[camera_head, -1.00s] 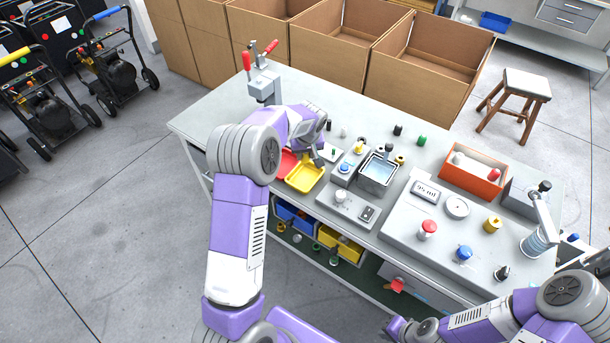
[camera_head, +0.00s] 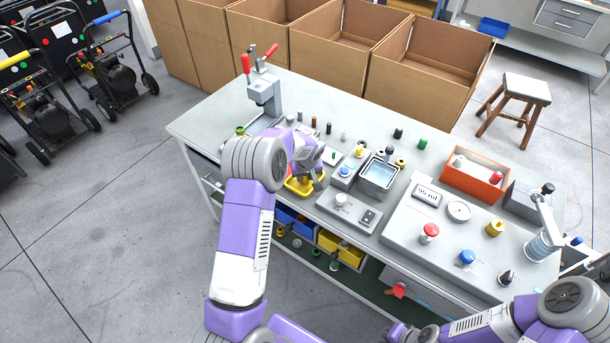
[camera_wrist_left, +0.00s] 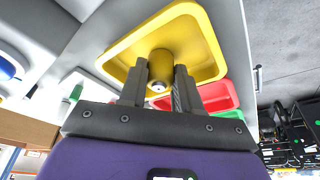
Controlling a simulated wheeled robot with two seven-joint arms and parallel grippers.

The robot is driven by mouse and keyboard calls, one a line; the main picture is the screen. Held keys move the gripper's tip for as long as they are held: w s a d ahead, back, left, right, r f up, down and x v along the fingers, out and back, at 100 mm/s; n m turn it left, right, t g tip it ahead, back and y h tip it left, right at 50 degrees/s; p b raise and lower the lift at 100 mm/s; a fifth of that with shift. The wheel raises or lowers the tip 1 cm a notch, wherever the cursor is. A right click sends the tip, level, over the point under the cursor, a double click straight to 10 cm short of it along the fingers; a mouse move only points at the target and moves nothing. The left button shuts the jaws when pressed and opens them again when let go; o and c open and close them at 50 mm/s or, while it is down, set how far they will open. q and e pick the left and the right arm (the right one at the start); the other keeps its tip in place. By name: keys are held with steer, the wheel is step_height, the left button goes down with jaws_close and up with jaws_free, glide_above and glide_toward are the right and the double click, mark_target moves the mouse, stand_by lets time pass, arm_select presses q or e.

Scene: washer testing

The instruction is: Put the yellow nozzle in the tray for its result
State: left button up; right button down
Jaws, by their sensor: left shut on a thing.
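My left gripper (camera_wrist_left: 160,88) is shut on the yellow nozzle (camera_wrist_left: 160,62), which is seen end-on between the two fingers. The yellow tray (camera_wrist_left: 207,38) lies behind it in the left wrist view. In the head view my left gripper (camera_head: 318,178) is over the yellow tray (camera_head: 291,188), near the front edge of the bench. The arm covers part of that tray. I cannot tell whether the nozzle touches the tray floor. My right gripper (camera_head: 400,333) is at the bottom of the head view, away from the trays; its fingers are unclear.
A red tray (camera_wrist_left: 218,96) and a green item (camera_wrist_left: 235,114) lie beside the yellow tray. A steel basin (camera_head: 379,174) and a control box (camera_head: 349,209) stand to the right. A clamp press (camera_head: 264,92) stands behind. An orange bin (camera_head: 473,180) is farther right.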

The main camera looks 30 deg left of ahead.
arm_select(q)
steer(key=o, duration=1.1)
steer(key=shift+f, duration=0.1)
steer(key=shift+c, duration=0.2)
steer(key=shift+r, duration=0.55)
steer(key=p+v, duration=0.2)
steer(key=v, duration=0.9)
steer(key=shift+s, duration=0.15)
steer(key=shift+d+r, duration=0.1)
